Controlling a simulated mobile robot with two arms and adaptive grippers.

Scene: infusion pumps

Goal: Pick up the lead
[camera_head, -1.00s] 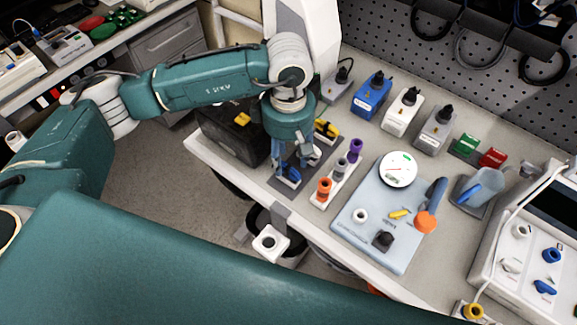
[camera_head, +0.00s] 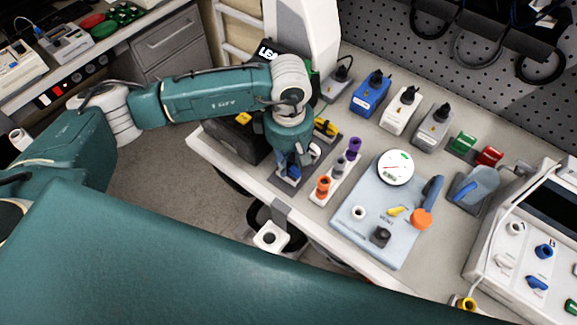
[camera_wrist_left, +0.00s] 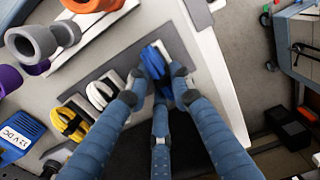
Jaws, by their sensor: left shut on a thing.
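I cannot tell whether the lead is clear of the tray. My right gripper is not in view.
A white strip with orange (camera_head: 323,185), grey and purple knobs stands right of the tray. Beyond it are a pale blue panel (camera_head: 350,235) with a gauge, and several box-shaped adapters (camera_head: 371,95). A black box (camera_head: 235,140) is left of the tray.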

